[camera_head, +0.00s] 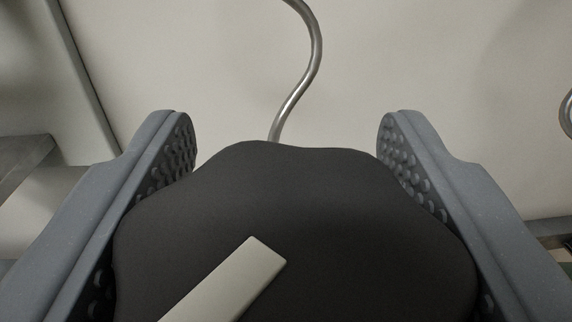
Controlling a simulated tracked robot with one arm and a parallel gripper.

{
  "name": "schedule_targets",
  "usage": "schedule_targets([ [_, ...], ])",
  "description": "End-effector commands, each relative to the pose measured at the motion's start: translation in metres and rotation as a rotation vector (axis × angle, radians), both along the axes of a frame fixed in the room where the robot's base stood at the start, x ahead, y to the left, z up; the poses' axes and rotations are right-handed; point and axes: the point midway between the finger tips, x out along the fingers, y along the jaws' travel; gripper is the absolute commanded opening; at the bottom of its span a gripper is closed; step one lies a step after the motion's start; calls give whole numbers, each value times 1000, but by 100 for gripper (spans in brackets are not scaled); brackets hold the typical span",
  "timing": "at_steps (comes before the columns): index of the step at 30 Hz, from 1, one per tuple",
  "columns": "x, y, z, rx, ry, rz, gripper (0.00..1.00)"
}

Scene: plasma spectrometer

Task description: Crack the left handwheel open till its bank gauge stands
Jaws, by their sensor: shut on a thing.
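A black rounded handwheel (330,215) with a wavy rim fills the lower middle of the head view. A pale flat bar (230,283) lies across its face, slanting from the lower left up to the right. My gripper (287,140) has its two grey fingers with studded pads on either side of the handwheel, shut on it. The fingertips reach past its far rim. The lower part of the handwheel is cut off by the frame. No gauge is in view, and I cannot tell from this view whether this is the left handwheel.
A bent metal tube (313,60) rises behind the handwheel against a pale panel (430,80). Part of another metal tube (566,115) shows at the right edge. A grey ledge (22,155) is at the left, beside a dark panel seam.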

Motion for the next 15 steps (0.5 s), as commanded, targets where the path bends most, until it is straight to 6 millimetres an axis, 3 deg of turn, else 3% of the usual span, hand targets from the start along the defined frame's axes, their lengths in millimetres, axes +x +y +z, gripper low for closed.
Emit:
schedule_targets([
  [9, 0, 0, 0, 1, 1, 0, 30],
  [10, 0, 0, 0, 1, 1, 0, 59],
  [12, 0, 0, 0, 1, 1, 0, 75],
  [15, 0, 0, 0, 1, 1, 0, 75],
])
